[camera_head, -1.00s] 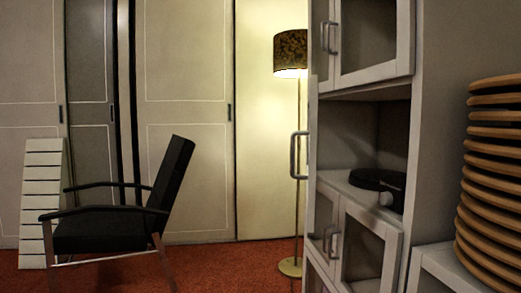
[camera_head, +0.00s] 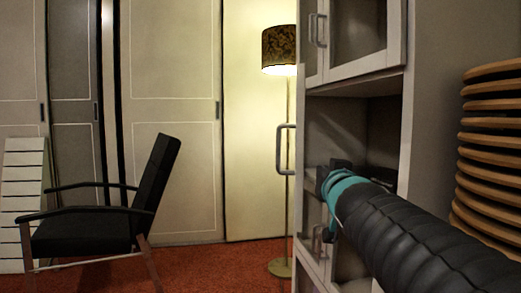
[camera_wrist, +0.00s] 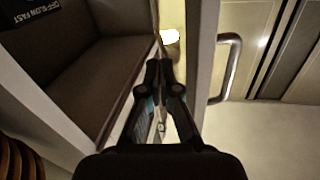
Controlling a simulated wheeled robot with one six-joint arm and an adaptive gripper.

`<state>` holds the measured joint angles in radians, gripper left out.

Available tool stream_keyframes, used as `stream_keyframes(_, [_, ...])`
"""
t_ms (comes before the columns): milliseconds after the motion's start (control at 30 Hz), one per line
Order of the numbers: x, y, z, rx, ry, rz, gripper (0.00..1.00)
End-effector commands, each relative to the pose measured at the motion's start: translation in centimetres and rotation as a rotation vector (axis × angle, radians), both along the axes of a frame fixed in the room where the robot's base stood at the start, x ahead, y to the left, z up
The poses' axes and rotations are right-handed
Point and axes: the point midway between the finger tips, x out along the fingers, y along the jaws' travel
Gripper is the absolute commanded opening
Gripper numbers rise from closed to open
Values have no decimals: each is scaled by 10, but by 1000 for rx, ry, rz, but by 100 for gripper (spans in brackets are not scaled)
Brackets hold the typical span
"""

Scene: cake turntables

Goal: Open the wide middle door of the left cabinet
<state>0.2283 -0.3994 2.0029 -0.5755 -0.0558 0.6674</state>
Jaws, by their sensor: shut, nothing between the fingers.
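The left cabinet (camera_head: 405,140) stands at centre right in the head view. Its wide middle door (camera_head: 299,125) shows nearly edge-on and stands open, with its bar handle (camera_head: 284,150) on the left side. In the wrist view the door edge (camera_wrist: 206,55) and the handle (camera_wrist: 232,70) are right of my fingers. The open compartment (camera_wrist: 75,70) is on the left there. My gripper (camera_head: 327,178) is shut and empty, in front of the compartment on the door's inner side. It also shows in the wrist view (camera_wrist: 159,66). I cannot tell whether it touches the door.
Glass doors (camera_head: 365,35) are above the compartment, and lower doors are partly hidden by my arm. A dark object (camera_head: 381,176) in the compartment is mostly covered. Stacked wooden discs (camera_head: 490,150) stand right. A floor lamp (camera_head: 279,48) and black chair (camera_head: 95,215) are left.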

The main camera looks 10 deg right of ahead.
Motion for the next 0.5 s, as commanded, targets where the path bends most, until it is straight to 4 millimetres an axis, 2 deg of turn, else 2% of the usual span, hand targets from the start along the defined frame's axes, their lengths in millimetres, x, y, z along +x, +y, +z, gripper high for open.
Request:
stream_keyframes(33, [15, -6, 26, -11, -90, 26, 0])
stream_keyframes(100, [28, -5, 60, -31, -203, 89, 0])
stream_keyframes(200, [39, -1, 96, -53, -316, 189, 0])
stream_keyframes(333, [49, 7, 125, -82, -408, 324, 0])
stream_keyframes(500, [55, 16, 143, -114, -465, 516, 0])
